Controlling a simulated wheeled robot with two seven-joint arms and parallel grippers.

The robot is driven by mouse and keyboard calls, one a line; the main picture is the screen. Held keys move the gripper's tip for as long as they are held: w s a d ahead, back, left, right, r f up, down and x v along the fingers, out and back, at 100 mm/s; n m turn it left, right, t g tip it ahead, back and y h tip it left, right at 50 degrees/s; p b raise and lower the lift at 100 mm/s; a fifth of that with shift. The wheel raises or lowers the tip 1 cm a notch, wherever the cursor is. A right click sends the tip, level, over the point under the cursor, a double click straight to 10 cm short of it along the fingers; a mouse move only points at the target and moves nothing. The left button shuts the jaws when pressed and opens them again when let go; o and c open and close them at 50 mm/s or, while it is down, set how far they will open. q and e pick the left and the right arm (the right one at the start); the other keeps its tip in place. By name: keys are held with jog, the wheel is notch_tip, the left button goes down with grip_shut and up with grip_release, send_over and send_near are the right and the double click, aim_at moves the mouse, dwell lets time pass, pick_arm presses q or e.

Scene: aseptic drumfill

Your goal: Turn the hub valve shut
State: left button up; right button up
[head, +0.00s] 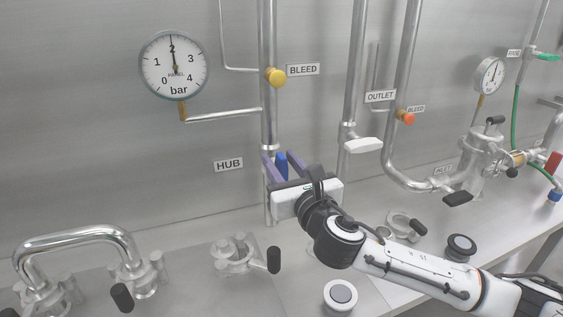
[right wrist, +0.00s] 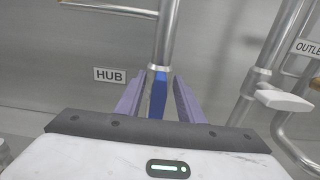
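The hub valve's blue handle (head: 282,164) is on the vertical steel pipe right of the HUB label (head: 228,165). In the right wrist view the blue handle (right wrist: 158,97) lies in line with the pipe. My right gripper (head: 280,158) is at the handle, its purple fingers pointing at the wall. In the right wrist view the handle shows between the fingers of the right gripper (right wrist: 159,76), with a gap visible on each side. The gripper is open. The gripper body hides part of the valve in the head view. My left gripper is out of view.
A yellow bleed knob (head: 276,77) and a pressure gauge (head: 174,66) reading about 2 bar are above. The white outlet handle (head: 363,145) is to the right. A U-shaped pipe (head: 75,240) and a clamp fitting (head: 238,255) stand on the bench at the left.

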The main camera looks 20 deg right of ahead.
grip_shut()
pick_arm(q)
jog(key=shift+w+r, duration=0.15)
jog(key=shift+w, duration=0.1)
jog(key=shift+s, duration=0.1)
pick_arm(e)
jog(key=shift+d+f+m, duration=0.1)
jog(key=shift+d+m, duration=0.1)
jog(key=shift+m, duration=0.5)
jog(key=shift+d+f+m, duration=0.4)
jog(key=shift+f+m, duration=0.05)
jog(key=shift+m, duration=2.3)
jog(key=shift+d+f+m, duration=0.35)
jog(key=shift+f+m, duration=0.1)
jog(key=shift+m, duration=2.25)
jog(key=shift+d+f+m, duration=0.4)
jog(key=shift+f+m, duration=0.05)
jog(key=shift+m, duration=2.3)
